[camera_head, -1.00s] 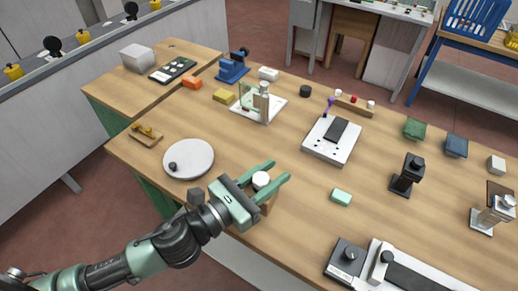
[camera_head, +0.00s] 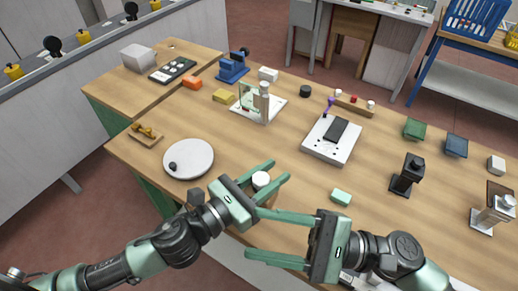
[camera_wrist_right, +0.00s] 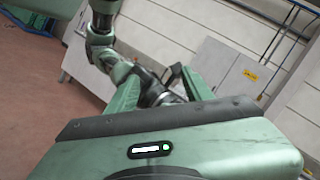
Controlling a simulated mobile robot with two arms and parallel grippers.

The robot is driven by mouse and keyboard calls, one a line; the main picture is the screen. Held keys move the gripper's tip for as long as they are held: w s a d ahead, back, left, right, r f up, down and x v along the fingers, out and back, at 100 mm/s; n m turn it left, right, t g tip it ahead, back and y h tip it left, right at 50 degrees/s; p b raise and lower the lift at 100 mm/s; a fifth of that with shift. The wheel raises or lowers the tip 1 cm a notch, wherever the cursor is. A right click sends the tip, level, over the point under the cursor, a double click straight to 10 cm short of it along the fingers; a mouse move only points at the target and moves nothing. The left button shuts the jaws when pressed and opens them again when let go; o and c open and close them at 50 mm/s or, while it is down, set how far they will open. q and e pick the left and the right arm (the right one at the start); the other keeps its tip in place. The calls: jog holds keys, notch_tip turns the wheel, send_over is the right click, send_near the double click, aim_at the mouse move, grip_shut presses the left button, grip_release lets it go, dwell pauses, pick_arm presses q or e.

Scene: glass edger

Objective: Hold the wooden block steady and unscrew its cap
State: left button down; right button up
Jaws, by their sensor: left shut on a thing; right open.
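The wooden block (camera_head: 270,201) stands near the front edge of the bench, mostly hidden by my grippers. Its white round cap (camera_head: 261,180) sits on top. My left gripper (camera_head: 272,174) is shut on the block, one finger on each side, with the cap showing between the fingers. My right gripper (camera_head: 264,236) is open and empty. Its fingers point left, in front of and below the block in the head view, apart from the cap. In the right wrist view the open fingers (camera_wrist_right: 158,88) show, with an arm of mine behind them; neither block nor cap can be made out.
A round white plate (camera_head: 189,159) lies left of the block. A mint-green piece (camera_head: 341,197) and a black stand (camera_head: 407,175) are to the right. A white board with a dark pad (camera_head: 330,151) lies behind. Bare bench top surrounds the block at the back.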

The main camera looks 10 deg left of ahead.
notch_tip(320, 180, up, 9)
jog(key=w+n+g+y, duration=0.1)
jog(key=w+n+g, duration=0.1)
jog(key=n, duration=0.3)
jog(key=m+t+h, duration=0.4)
jog(key=m+h, duration=1.7)
jog(key=m, duration=0.2)
send_over(259, 179)
jog(key=f, duration=0.4)
jog(key=shift+w+a+f, duration=0.15)
jog(key=shift+w+a, duration=0.2)
jog(key=shift+w, duration=0.05)
jog(key=shift+s+d+g, duration=0.2)
jog(key=shift+s+g, duration=0.05)
jog(key=shift+g, duration=0.05)
jog(key=shift+s+d+f+n, duration=0.1)
jog(key=shift+f+n, duration=0.2)
jog(key=shift+f, duration=0.05)
notch_tip(259, 179, down, 7)
jog(key=shift+f, duration=0.2)
